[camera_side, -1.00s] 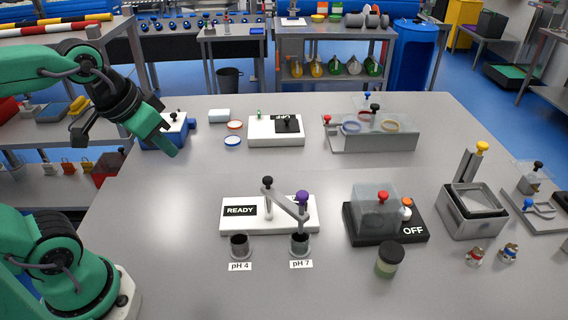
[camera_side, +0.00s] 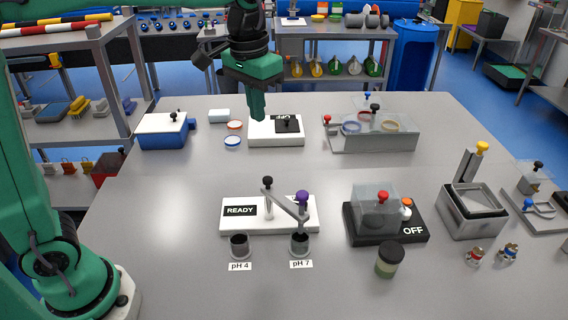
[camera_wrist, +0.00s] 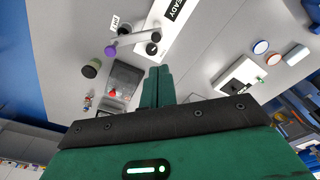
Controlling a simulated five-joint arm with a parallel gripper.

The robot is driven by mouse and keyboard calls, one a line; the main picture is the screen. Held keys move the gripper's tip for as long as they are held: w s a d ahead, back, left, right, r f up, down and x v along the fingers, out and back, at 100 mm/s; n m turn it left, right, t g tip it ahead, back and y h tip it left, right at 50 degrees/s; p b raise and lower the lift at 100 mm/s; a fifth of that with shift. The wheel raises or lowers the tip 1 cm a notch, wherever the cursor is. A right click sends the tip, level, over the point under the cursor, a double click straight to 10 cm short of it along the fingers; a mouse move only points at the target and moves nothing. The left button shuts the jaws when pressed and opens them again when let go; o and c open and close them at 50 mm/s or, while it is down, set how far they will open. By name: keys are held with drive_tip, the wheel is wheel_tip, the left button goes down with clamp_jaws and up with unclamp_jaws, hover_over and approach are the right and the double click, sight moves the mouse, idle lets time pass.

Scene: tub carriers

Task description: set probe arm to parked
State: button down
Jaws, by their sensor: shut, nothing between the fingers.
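The probe arm (camera_side: 285,203) is a grey bar on a white base (camera_side: 232,228) with a black READY label (camera_side: 240,211). It runs from a black-knobbed post (camera_side: 267,182) to a purple knob (camera_side: 302,197) at its front right end, by the pH 7 cup (camera_side: 300,244). The pH 4 cup (camera_side: 239,246) stands to its left. In the wrist view the probe arm (camera_wrist: 134,38) and purple knob (camera_wrist: 110,51) show at the top. My gripper (camera_side: 258,116) is shut and empty, high and behind the probe arm, apart from it. It also shows in the wrist view (camera_wrist: 158,72).
A white box with an OFF label (camera_side: 270,137) stands behind my fingers in the picture. A clear-covered black unit (camera_side: 378,235) and a dark-lidded jar (camera_side: 388,260) are right of the probe arm. A blue box (camera_side: 163,138) stands back left. The table's left front is clear.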

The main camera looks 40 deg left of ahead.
sight(284, 198)
drive_tip(key=w+d+f+g+y, duration=0.1)
drive_tip(key=w+d+f+g, duration=0.2)
drive_tip(key=w+d+f, duration=0.5)
drive_tip(key=shift+w+d+f+m, duration=0.15)
drive_tip(key=shift+w+d+m, duration=0.15)
drive_tip(key=shift+w+d, duration=0.7)
drive_tip(key=shift+a, duration=0.1)
drive_tip(key=s+f, duration=0.6)
drive_tip(key=f, duration=0.3)
drive_tip(key=shift+s+a+f, duration=0.2)
drive_tip(key=shift+a+f, duration=0.1)
drive_tip(key=shift+f, duration=0.05)
